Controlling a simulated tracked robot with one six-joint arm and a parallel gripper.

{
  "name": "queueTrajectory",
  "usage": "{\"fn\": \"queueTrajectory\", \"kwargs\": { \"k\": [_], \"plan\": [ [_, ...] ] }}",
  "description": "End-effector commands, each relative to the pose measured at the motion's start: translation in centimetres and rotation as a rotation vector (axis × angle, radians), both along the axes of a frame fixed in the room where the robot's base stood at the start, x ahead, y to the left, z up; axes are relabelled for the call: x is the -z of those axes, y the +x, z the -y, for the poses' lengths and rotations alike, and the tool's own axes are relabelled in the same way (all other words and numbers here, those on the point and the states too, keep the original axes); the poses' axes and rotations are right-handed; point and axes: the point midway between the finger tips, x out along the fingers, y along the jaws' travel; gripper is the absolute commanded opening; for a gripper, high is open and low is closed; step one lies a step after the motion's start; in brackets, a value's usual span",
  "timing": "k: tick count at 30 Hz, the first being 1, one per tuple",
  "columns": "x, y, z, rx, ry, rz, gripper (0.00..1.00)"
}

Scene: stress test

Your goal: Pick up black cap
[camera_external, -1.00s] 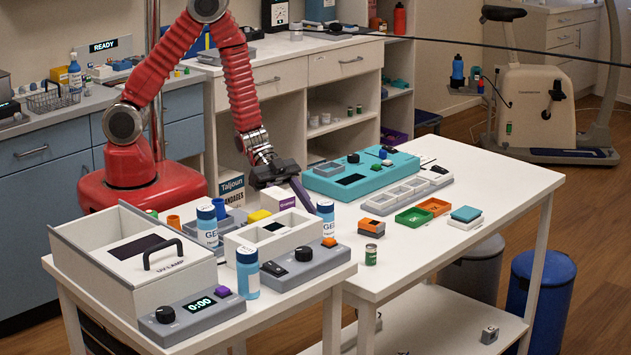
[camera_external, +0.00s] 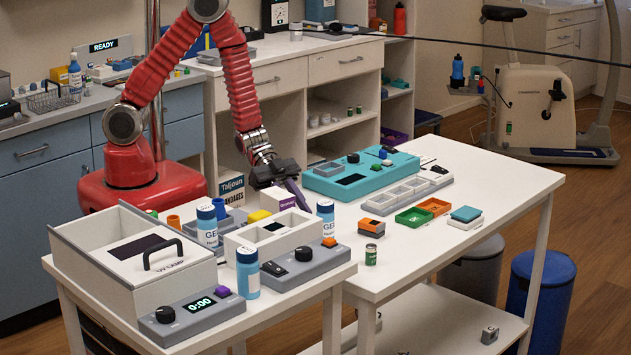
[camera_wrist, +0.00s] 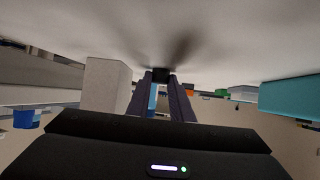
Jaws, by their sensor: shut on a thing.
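The black cap (camera_wrist: 161,75) shows in the wrist view as a small dark block between my fingertips, close to a pale surface. My gripper (camera_wrist: 160,84) is shut on it, with one dark finger on each side. The cap cannot be made out there. I cannot tell whether it still touches the surface.
A white box with compartments (camera_external: 250,240) stands just left of my fingertips. A white carton (camera_external: 284,198) stands close behind the fingers. A teal device (camera_external: 325,182) and a grey compartment strip (camera_external: 380,205) lie to the right. The white table (camera_external: 480,170) has free room at right.

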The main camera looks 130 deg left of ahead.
Motion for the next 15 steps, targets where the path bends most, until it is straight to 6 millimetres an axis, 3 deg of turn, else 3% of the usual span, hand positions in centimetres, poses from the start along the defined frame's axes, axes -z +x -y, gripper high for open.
{"fn": "queueTrajectory", "kwargs": {
  "k": [8, 15],
  "plan": [
    [-0.2, 0.0, 0.0, 0.0, 0.001, 0.0, 0.0],
    [-1.5, 0.0, -0.1, -0.001, 0.002, 0.002, 0.0]
  ]
}}
